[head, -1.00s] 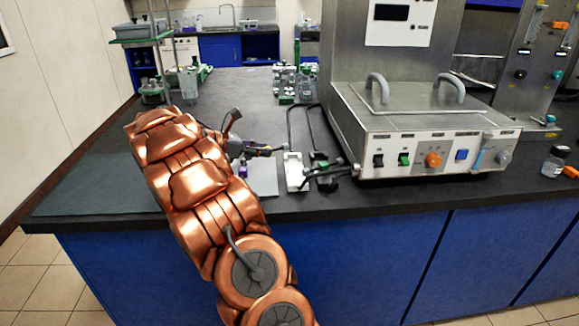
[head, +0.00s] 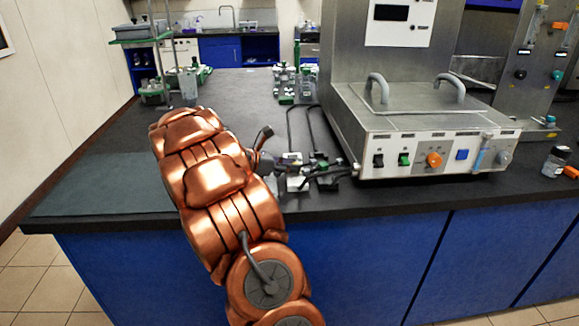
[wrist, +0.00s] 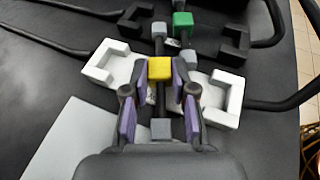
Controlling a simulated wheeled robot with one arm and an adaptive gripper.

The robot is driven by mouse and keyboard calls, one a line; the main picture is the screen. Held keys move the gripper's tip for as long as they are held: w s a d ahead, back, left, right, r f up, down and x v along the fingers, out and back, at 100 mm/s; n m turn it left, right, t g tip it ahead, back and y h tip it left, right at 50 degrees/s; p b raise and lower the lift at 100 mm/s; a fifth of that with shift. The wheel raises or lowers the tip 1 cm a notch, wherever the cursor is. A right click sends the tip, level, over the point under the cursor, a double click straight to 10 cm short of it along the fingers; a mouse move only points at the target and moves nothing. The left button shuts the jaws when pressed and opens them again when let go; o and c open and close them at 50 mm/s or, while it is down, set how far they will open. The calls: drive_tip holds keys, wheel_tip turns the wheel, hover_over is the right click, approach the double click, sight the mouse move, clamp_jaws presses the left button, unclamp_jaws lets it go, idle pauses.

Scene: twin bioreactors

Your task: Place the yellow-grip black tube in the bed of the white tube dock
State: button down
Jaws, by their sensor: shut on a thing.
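In the wrist view my gripper (wrist: 159,97) has its purple-padded fingers shut on the yellow-grip black tube (wrist: 159,69). The tube has grey end blocks and runs from near to far in the picture. The white tube dock (wrist: 226,99) lies below, its two U-shaped ends to the left and right of the tube, so the tube lies across the line between them. My gripper and the tube hide the dock's middle. I cannot tell whether tube and dock touch. In the head view the white dock (head: 297,184) is partly hidden by my gripper.
A black dock (wrist: 236,46) lies just beyond, with a green-grip tube (wrist: 182,24) between its ends. Dark hoses run past both docks. A light grey sheet (wrist: 68,145) lies at left. The control box (head: 425,150) stands right of the docks on the black bench (head: 110,185).

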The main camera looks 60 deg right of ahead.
drive_tip(key=shift+f, duration=0.15)
drive_tip(key=c, duration=0.9)
unclamp_jaws()
drive_tip(key=shift+c, duration=0.2)
drive_tip(key=v, duration=1.2)
